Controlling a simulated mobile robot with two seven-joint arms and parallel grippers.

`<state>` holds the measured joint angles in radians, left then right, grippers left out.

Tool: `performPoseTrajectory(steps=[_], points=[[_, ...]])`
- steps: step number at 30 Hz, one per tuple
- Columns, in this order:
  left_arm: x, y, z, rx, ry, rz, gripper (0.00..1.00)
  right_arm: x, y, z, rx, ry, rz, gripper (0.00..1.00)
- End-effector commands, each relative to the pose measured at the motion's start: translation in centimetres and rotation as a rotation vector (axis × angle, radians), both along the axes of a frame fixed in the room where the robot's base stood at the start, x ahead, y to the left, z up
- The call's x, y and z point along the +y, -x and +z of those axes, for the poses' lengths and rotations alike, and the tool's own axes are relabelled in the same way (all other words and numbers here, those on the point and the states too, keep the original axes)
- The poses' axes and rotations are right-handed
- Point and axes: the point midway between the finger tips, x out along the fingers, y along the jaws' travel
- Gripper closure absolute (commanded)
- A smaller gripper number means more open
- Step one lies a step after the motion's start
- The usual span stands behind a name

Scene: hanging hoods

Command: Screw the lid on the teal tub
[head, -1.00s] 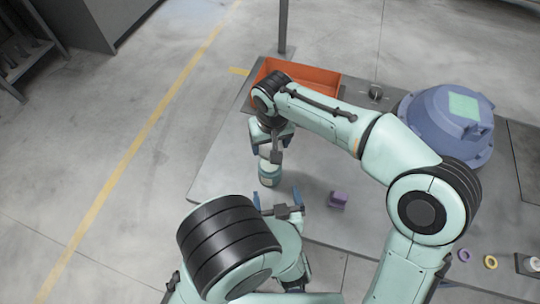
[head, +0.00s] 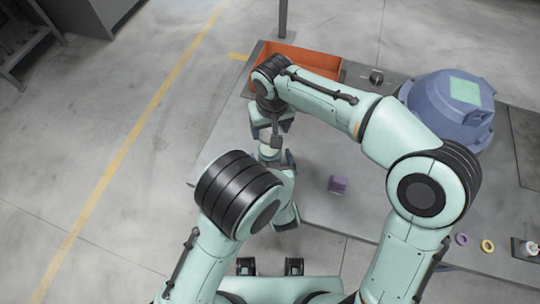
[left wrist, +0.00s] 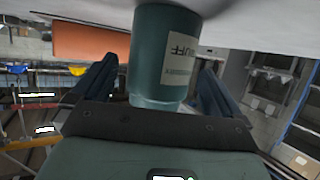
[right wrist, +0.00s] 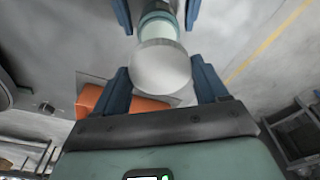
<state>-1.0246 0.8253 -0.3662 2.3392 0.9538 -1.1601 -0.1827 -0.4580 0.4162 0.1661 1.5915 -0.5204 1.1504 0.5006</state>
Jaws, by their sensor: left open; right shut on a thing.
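The teal tub (left wrist: 163,55) stands upright on the grey table, its pale label partly in sight in the left wrist view. My left gripper (left wrist: 160,68) is open, with one finger on each side of the tub. In the right wrist view the tub (right wrist: 160,24) shows beyond the lid, between my left fingers. The white round lid (right wrist: 161,70) is between the fingers of my right gripper (right wrist: 160,72), which is shut on it from above. The lid is in line with the tub's top; I cannot tell whether they touch. In the head view my arms hide most of the tub.
An orange bin (head: 300,62) stands at the table's far edge behind my right arm. A purple block (head: 338,185) lies right of the tub. A large blue housing (head: 450,105) stands at the right. Small purple (head: 462,240) and yellow (head: 487,245) rings lie near the front right.

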Motion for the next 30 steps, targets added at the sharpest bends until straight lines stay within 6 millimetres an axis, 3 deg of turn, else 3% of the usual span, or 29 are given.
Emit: performPoseTrajectory(steps=[6,17,24,30], points=[[0.3,-1.9,-0.8,0.000,0.000,0.000,0.00,0.0,0.0,0.0,0.000,0.000,0.000,0.55],[0.3,-2.3,-0.9,0.000,0.000,-0.001,0.00,0.0,0.0,0.0,0.000,0.000,0.000,0.55],[0.3,-2.3,-0.9,0.000,0.000,-0.001,0.75,0.0,0.0,0.0,0.000,0.000,0.000,0.55],[0.3,-2.3,-0.9,0.000,0.000,-0.001,0.75,0.0,0.1,-1.8,0.003,0.003,0.001,0.55]])
